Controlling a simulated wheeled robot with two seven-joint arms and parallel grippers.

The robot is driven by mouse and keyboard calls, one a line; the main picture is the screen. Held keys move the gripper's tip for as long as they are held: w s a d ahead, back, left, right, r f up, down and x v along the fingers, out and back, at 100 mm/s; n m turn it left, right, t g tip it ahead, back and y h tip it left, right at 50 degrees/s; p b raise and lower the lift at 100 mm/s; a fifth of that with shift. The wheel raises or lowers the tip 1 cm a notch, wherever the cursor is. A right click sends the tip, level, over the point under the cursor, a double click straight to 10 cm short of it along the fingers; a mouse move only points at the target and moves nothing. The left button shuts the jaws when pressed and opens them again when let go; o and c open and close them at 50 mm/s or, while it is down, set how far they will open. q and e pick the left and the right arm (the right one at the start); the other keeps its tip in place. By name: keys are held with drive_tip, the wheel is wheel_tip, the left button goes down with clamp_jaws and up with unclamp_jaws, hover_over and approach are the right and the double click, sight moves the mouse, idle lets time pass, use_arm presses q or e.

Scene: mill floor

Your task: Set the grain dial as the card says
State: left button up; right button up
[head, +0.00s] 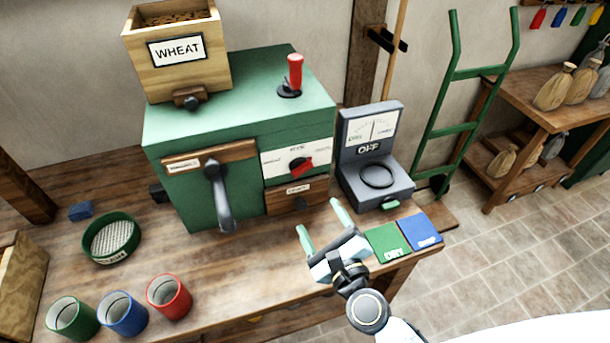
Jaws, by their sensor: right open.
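The grain dial (301,166) is a red knob with a dark hub on a white plate on the front of the green mill (240,120). The plate reads RYE at the top, with smaller words at its sides that I cannot read. The knob sits slanted; I cannot tell which word it points at. A white card reading WHEAT (177,50) is on the wooden hopper on top of the mill. My right gripper (319,219) is open and empty, in front of and below the dial, apart from it. My left gripper is not in view.
A grey scale (375,180) reading OFF stands right of the mill. Green (388,243) and blue (420,231) pads lie near the bench's right edge. A lever (218,195) sticks out left of the dial. A sieve (112,238) and three cups (122,313) stand left.

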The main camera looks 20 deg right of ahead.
sight(303, 171)
drive_tip(key=w, duration=0.4)
drive_tip(key=w+m, duration=0.1)
drive_tip(key=w, duration=0.4)
drive_tip(key=w+m+h, duration=0.1)
drive_tip(key=w, duration=0.3)
drive_tip(key=shift+w+d+p, duration=0.25)
drive_tip(key=shift+w+p, duration=0.05)
drive_tip(key=shift+p, duration=0.1)
drive_tip(key=shift+c, duration=0.3)
drive_tip(key=c, duration=0.9)
